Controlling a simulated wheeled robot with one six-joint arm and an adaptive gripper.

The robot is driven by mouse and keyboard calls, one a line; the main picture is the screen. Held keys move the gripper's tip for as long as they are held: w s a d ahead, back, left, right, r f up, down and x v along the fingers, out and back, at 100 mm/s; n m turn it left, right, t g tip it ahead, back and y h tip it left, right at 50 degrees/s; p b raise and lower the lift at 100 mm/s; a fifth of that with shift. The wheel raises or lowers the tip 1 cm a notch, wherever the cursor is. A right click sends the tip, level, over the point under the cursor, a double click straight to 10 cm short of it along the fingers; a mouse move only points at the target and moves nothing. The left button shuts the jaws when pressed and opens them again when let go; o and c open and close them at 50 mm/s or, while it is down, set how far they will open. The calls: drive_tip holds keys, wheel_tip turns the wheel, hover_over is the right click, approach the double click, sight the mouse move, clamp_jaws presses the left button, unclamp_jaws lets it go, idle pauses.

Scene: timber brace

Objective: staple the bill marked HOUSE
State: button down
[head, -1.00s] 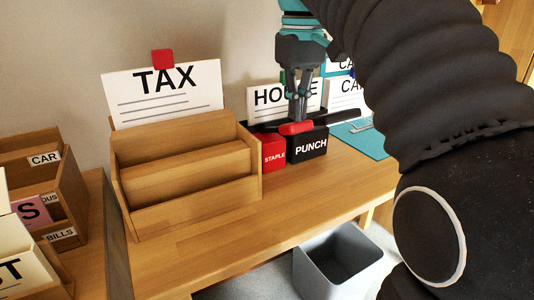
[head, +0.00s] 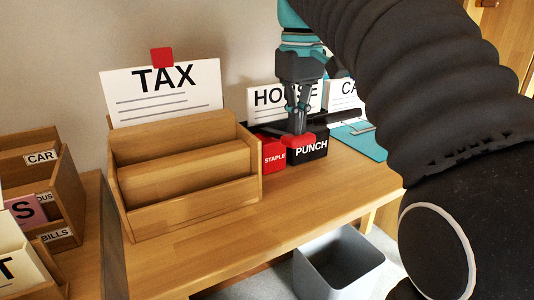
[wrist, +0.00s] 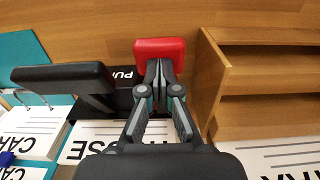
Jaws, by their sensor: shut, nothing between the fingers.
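The bill marked HOUSE (head: 265,98) stands upright at the back, behind the desk tools, partly covered by my gripper; it shows upside down in the wrist view (wrist: 88,147). In front of it sit a red block labelled STAPLE (head: 273,154) and a black block labelled PUNCH (head: 311,151).
A wooden sorter (head: 185,180) stands left of the tools, with a TAX sheet (head: 165,95) and red clip behind it. A CAR sheet (head: 344,93) and teal folder (head: 362,143) are at right. A grey bin (head: 340,262) stands below the front edge. The front desktop is clear.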

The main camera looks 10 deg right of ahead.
drive_tip(key=shift+s+f, duration=0.1)
drive_tip(key=shift+f, duration=0.1)
drive_tip(key=shift+s+d+f+b, duration=0.2)
drive_tip(key=shift+s+f+b, duration=0.2)
drive_tip(key=shift+f+b, duration=0.25)
drive_tip(key=shift+f, duration=0.15)
idle(0.3)
wheel_tip(320, 180, up, 7)
drive_tip(key=p, duration=0.6)
drive_tip(key=shift+f+p, duration=0.1)
drive_tip(key=shift+p, duration=0.25)
drive_tip(key=shift+r+p, duration=0.45)
drive_tip(key=shift+r, duration=0.75)
